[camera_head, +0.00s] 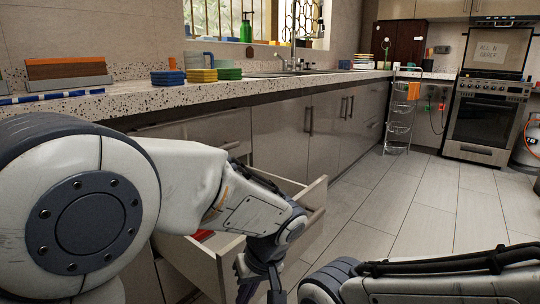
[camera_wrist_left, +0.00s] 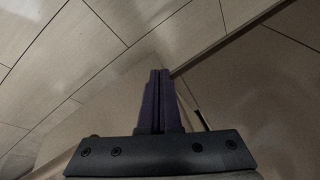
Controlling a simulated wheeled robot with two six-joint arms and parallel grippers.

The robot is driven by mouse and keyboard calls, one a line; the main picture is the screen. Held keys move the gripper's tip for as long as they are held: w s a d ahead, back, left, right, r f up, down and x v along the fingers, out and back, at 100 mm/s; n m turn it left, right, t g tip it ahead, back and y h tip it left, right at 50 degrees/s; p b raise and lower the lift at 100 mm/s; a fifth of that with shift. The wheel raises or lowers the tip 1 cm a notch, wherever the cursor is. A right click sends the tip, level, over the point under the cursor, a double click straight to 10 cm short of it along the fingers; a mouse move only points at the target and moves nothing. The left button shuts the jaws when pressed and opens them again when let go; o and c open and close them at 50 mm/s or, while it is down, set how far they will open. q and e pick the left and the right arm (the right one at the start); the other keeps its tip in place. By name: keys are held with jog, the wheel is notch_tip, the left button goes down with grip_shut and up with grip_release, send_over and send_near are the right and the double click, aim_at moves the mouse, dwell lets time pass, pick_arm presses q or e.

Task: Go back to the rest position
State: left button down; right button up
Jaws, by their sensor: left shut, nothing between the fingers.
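My left arm comes in from the left and bends down over an open drawer (camera_head: 312,205) below the counter. My left gripper (camera_head: 260,294) points downward beside the drawer, partly cut off by the bottom edge of the head view. In the left wrist view the left gripper (camera_wrist_left: 160,75) has its two dark fingers together, with nothing between them. A link of my right arm shows at the bottom right of the head view; its gripper is out of view.
The speckled counter (camera_head: 150,97) holds stacks of blue, yellow and green dishes (camera_head: 203,75). Something red (camera_head: 202,236) lies in the drawer. A wire rack (camera_head: 398,125) and an oven (camera_head: 486,118) stand at the back. The tiled floor (camera_head: 420,195) between is clear.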

pick_arm(q)
jog(key=s+a+f+m+t+h, duration=0.1)
jog(key=s+a+f+m+h, duration=0.15)
jog(key=a, duration=0.45)
jog(key=s+a+f+m+h, duration=0.1)
jog(key=s+a+f+m, duration=0.15)
jog(key=a, duration=0.35)
jog(key=s+d+r+m+g+p, duration=0.1)
jog(key=s+d+r+m+p, duration=0.3)
jog(key=s+d+r+p, duration=0.4)
jog(key=s+d+r+m+g+p, duration=0.1)
jog(key=s+d+r+m+p, duration=0.25)
jog(key=s+d+r, duration=0.4)
notch_tip(320, 180, up, 39)
jog(key=w+a+p, duration=0.2)
jog(key=p, duration=3.6)
jog(key=shift+n+h, duration=0.35)
jog(key=shift+h, duration=0.1)
